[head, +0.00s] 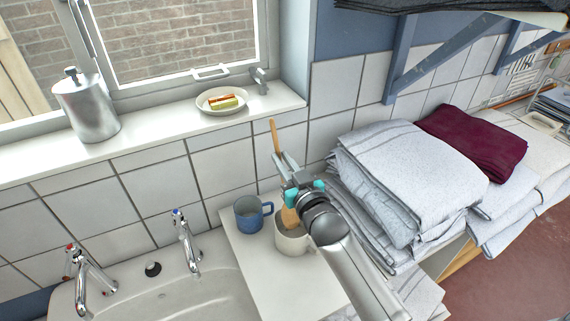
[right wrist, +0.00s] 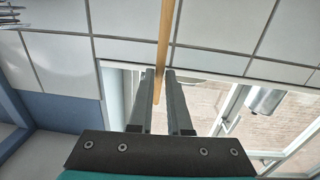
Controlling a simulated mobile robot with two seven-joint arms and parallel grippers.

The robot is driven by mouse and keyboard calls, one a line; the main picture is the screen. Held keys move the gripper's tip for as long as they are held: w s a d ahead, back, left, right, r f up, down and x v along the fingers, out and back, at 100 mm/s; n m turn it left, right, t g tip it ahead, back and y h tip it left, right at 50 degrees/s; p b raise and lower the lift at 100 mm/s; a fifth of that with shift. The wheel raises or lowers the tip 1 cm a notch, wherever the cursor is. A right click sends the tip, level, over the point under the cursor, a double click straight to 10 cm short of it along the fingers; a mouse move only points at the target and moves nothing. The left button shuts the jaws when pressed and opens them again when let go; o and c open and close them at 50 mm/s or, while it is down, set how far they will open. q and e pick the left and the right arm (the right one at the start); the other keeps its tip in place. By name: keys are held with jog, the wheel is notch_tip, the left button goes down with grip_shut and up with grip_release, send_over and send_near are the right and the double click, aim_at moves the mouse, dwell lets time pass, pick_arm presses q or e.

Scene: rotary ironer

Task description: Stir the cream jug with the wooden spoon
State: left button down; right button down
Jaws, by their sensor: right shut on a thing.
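The cream jug (head: 291,245) stands upright on the white worktop, partly covered by my right arm. My right gripper (head: 287,168) is above it and shut on the wooden spoon (head: 274,136). The spoon stands nearly upright, its handle rising above the fingers and its broad end down at the jug's mouth. How deep it reaches inside is hidden. In the right wrist view the spoon's handle (right wrist: 164,40) runs between the two fingers (right wrist: 160,103). My left gripper is not in view.
A blue mug (head: 249,217) stands close left of the jug on the worktop (head: 262,272). The sink (head: 190,298) with two taps lies further left. Folded towels (head: 400,180) are stacked on the right. A dish (head: 222,103) and a metal canister (head: 88,108) sit on the windowsill.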

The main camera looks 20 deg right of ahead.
aim_at(276, 135)
jog(key=shift+w+a+r+p, duration=0.1)
jog(key=shift+w+r+p, duration=0.25)
jog(key=shift+r+p, duration=0.3)
jog(key=shift+w+d+r+p, duration=0.1)
jog(key=shift+w+r+p, duration=0.3)
jog(key=shift+r, duration=0.5)
jog(key=shift+w+a+r+p, duration=0.1)
jog(key=shift+w+r+p, duration=0.15)
jog(key=shift+r+p, duration=0.45)
jog(key=shift+r, duration=0.1)
notch_tip(276, 135, up, 5)
jog(key=p, duration=0.5)
